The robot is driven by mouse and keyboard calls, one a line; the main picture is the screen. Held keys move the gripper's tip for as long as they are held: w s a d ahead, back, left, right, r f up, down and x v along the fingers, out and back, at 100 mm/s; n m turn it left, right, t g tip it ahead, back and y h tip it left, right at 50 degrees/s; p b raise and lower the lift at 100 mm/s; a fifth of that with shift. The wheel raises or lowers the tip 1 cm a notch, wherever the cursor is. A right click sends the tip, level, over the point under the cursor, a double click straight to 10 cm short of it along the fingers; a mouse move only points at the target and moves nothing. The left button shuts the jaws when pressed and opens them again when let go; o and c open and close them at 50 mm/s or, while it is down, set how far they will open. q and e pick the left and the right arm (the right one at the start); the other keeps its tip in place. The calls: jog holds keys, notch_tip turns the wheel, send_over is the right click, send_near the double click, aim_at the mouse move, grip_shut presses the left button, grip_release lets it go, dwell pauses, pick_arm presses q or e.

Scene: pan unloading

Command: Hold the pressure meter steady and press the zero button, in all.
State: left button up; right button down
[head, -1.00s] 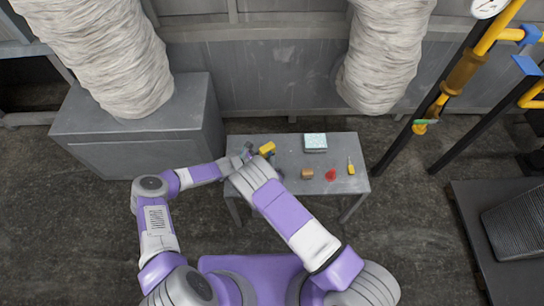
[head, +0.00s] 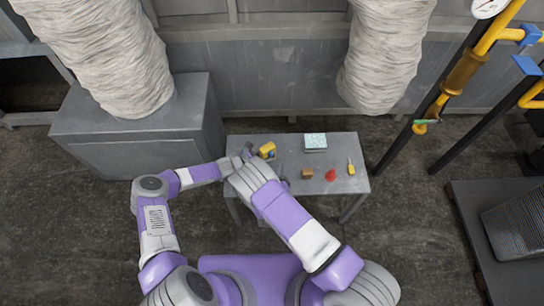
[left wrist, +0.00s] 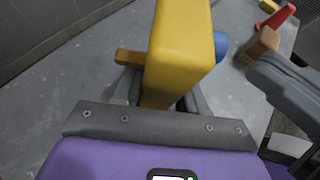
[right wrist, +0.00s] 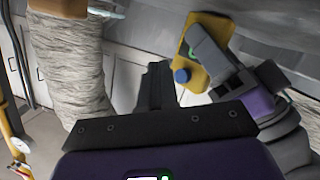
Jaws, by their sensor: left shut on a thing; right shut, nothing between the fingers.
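The yellow pressure meter (head: 267,150) is held over the left part of the grey table (head: 292,150). It fills the middle of the left wrist view (left wrist: 180,55), where my left gripper (left wrist: 160,95) is shut on it. A round blue part, perhaps the zero button (left wrist: 221,45), sticks out on its right side. The right wrist view shows this blue part (right wrist: 181,75) close to my right gripper (right wrist: 158,72), which is shut and empty. The fingertips look apart from the blue part. In the head view my right forearm and wrist hide much of both grippers.
On the table are a box with a pale teal top (head: 315,142), a brown block (head: 307,173), a red cone (head: 331,175) and a small yellow-handled tool (head: 351,169). Yellow pipes (head: 463,72) stand to the right. A grey cabinet (head: 140,150) stands left.

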jog(key=shift+s+d+f, duration=0.1)
jog(key=shift+s+d, duration=0.35)
jog(key=shift+s, duration=0.3)
jog(key=shift+s+d, duration=0.45)
jog(key=shift+s, duration=0.25)
pick_arm(q)
jog(key=o, duration=0.9)
